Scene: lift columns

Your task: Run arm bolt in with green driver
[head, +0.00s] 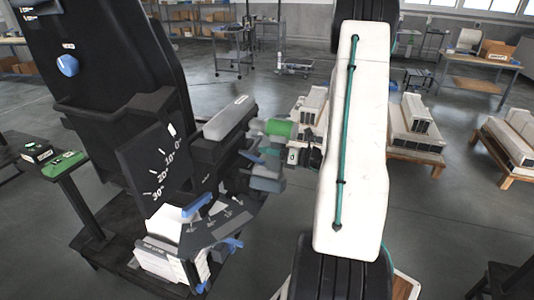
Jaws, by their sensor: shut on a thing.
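A green driver (281,128) with a pale nose lies level beside the grey-topped arm (222,122) of the black chair-like unit, its nose pointing left toward that arm. My gripper (272,152) is mostly hidden beside my white arm link; it appears shut on the driver. The nose is close to the arm's right end; I cannot tell whether they touch. The arm bolt cannot be made out. A dark plate (160,165) below the arm carries a degree scale from 0 to 30.
The unit has a blue knob (67,65) on its tall back and blue levers (197,206) low down. A black stand at left holds a green tray (63,164). Pallets with pale stacks (415,118) stand at right. Open grey floor lies between.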

